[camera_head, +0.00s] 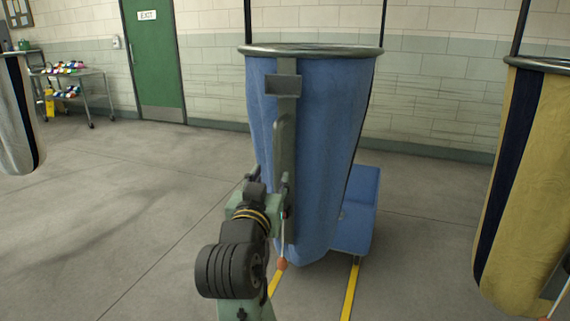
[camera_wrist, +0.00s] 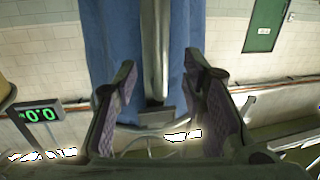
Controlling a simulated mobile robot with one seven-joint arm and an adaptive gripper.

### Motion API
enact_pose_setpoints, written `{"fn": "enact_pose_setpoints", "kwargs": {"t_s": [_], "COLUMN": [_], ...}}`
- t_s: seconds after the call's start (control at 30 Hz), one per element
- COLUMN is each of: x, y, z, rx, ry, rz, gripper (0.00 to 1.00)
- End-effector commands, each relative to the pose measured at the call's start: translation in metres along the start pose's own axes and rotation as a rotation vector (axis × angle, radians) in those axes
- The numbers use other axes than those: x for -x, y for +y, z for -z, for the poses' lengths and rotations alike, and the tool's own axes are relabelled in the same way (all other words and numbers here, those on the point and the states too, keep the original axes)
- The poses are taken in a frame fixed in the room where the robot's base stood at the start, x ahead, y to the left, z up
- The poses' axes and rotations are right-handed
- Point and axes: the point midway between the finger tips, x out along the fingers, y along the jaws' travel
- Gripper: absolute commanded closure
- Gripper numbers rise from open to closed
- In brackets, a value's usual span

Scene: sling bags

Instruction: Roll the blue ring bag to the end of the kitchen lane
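The blue ring bag (camera_head: 330,140) hangs open-mouthed from a metal ring (camera_head: 310,50) in the middle of the head view. A grey strip (camera_head: 286,150) with a grey plate near its top runs down its front. My gripper (camera_head: 268,178) is in front of this strip, at about the bag's mid-height. In the wrist view, which looks upside down, my gripper (camera_wrist: 168,78) has its two fingers spread apart. The strip (camera_wrist: 155,45) and blue cloth (camera_wrist: 115,40) show between and beyond them. I cannot tell whether the fingers touch the bag. Nothing is clamped.
A yellow bag (camera_head: 530,180) hangs at right, a pale bag (camera_head: 15,120) at far left. A blue box (camera_head: 362,205) stands behind the blue bag. Yellow floor lines (camera_head: 351,290) run beneath. A cart (camera_head: 75,88), green door (camera_head: 150,60) and digital display (camera_wrist: 38,113) are beyond. Left floor is clear.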

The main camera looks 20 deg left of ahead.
Motion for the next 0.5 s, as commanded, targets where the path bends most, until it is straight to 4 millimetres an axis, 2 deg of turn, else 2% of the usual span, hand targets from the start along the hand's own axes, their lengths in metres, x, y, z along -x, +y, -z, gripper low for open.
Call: {"fn": "enact_pose_setpoints", "kwargs": {"t_s": [0.3,0.5], "x": [-0.060,-0.086], "y": [0.001,0.000], "z": [0.002,0.002], "rx": [0.002,0.000], "ry": [-0.001,0.002], "rz": [-0.001,0.001], "gripper": [0.62,0.62]}}
